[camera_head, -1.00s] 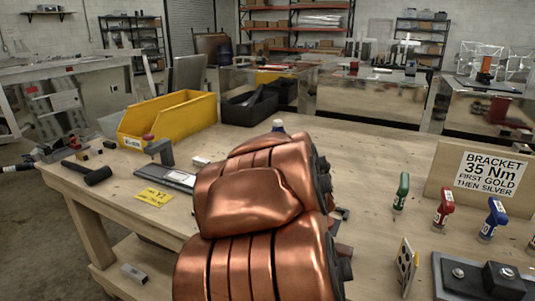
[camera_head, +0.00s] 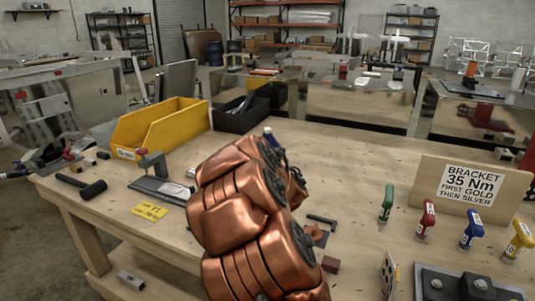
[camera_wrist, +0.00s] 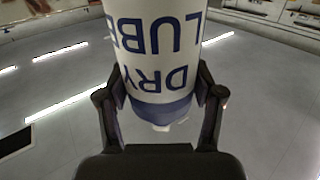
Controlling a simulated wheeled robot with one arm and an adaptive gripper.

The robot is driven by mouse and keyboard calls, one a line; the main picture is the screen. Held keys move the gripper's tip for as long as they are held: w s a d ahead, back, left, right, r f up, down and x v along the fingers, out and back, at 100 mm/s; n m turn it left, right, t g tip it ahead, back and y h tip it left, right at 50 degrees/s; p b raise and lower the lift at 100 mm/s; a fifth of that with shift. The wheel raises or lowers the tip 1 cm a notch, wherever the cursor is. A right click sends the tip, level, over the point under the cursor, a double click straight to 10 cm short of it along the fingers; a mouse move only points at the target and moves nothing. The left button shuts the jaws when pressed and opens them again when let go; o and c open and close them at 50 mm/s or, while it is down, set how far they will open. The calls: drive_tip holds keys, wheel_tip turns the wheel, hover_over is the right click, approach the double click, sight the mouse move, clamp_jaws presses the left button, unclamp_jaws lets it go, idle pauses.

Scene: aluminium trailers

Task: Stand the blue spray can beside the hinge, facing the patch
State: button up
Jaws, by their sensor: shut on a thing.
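A white can with blue "DRY LUBE" lettering and a blue band (camera_wrist: 160,55) fills the top middle of the wrist view, its lettering upside down there. My gripper (camera_wrist: 160,92) is shut on it, one dark finger on each side. In the head view my copper-coloured arm hides most of the gripper and can. A small blue and white piece, probably part of the can (camera_head: 268,133), shows above the arm. I cannot pick out the hinge or the patch with certainty.
The wooden bench has a yellow bin (camera_head: 160,128), a black hammer (camera_head: 82,188) and a yellow card (camera_head: 150,210) on the left. Several coloured-handled tools, including a red one (camera_head: 427,219), stand before a bracket sign (camera_head: 472,190) on the right. Bench behind the arm looks largely clear.

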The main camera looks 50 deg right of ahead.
drive_tip(key=shift+w+d+f+p, duration=0.35)
drive_tip(key=shift+w+d+f, duration=0.35)
drive_tip(key=shift+f, duration=0.25)
drive_tip(key=shift+w+d+f+p, duration=0.35)
drive_tip(key=shift+w+d+f, duration=0.25)
drive_tip(key=shift+d+f, duration=0.3)
drive_tip(key=shift+a+f, duration=0.1)
drive_tip(key=shift+f, duration=0.1)
drive_tip(key=o, duration=1.5)
drive_tip(key=shift+r, duration=0.15)
drive_tip(key=b+v, duration=0.9)
drive_tip(key=v, duration=0.3)
drive_tip(key=shift+a, duration=0.1)
